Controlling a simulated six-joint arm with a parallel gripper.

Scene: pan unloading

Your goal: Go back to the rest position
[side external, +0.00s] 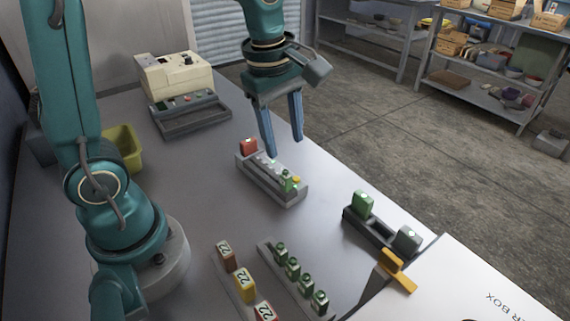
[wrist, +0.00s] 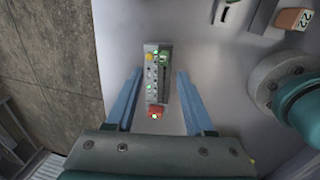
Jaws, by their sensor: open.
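My gripper (side external: 284,145) hangs above the table with its two blue fingers pointing down, apart and empty. Its fingertips are close to a grey block with small parts (side external: 275,182), over its far side in the side view. This block carries a red piece (side external: 249,146) at its left end and green and yellow pieces at its right end. In the wrist view the open gripper (wrist: 160,78) has the same block (wrist: 153,92) between its fingers in the picture, with the red piece (wrist: 155,112) nearest the palm. Whether the fingers touch the block I cannot tell.
A dark holder (side external: 378,234) with green and grey pieces stands to the right. Rows of numbered blocks (side external: 245,284) and green pieces (side external: 293,270) lie in front. A yellow bin (side external: 124,148), a cream machine (side external: 185,75) and a dark tray (side external: 190,118) stand at the left.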

